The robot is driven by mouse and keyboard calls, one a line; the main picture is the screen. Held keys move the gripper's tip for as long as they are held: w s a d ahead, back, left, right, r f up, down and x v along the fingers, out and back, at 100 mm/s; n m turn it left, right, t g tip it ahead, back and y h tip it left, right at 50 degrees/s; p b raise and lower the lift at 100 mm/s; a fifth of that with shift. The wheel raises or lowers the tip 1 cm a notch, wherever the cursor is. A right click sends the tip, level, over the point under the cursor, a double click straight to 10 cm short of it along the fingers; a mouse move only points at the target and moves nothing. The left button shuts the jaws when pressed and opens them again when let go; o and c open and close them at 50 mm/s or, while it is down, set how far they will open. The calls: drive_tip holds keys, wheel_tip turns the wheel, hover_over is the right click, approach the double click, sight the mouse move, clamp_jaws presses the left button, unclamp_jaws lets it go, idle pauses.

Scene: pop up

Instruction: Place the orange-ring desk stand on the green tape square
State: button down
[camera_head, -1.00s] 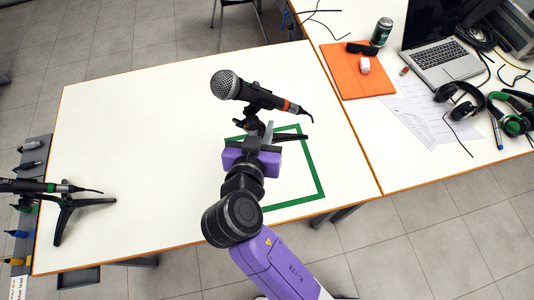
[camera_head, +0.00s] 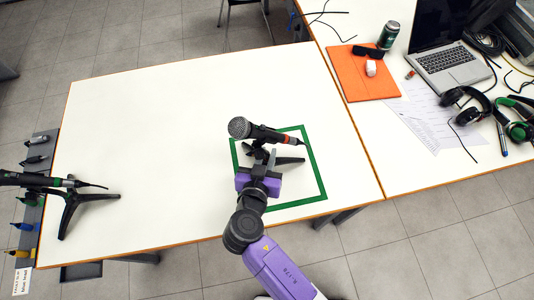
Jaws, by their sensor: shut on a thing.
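The orange-ring desk stand (camera_head: 289,160) carries a microphone (camera_head: 258,131) with a silver-grey grille and an orange ring near its cable end. My gripper (camera_head: 262,170) is shut on the stand, and its purple body hides part of the stand's base. The stand shows over the inside of the green tape square (camera_head: 317,170) on the white table. Its visible leg points right, within the square's outline. I cannot tell whether its feet touch the table. My gripper and arm cover part of the square's left and lower sides.
A second microphone (camera_head: 32,180) on a black stand (camera_head: 70,210), with a green ring, is at the table's left edge. The white table (camera_head: 160,130) is clear between. On the right table are an orange folder (camera_head: 355,80), a can (camera_head: 388,36), a laptop (camera_head: 450,60) and headphones (camera_head: 468,105).

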idle(0.3)
drive_tip(key=c, duration=1.3)
unclamp_jaws()
drive_tip(key=shift+c, duration=0.2)
drive_tip(key=b+v, duration=0.1)
drive_tip(key=v, duration=1.1)
drive_tip(key=shift+b, duration=0.35)
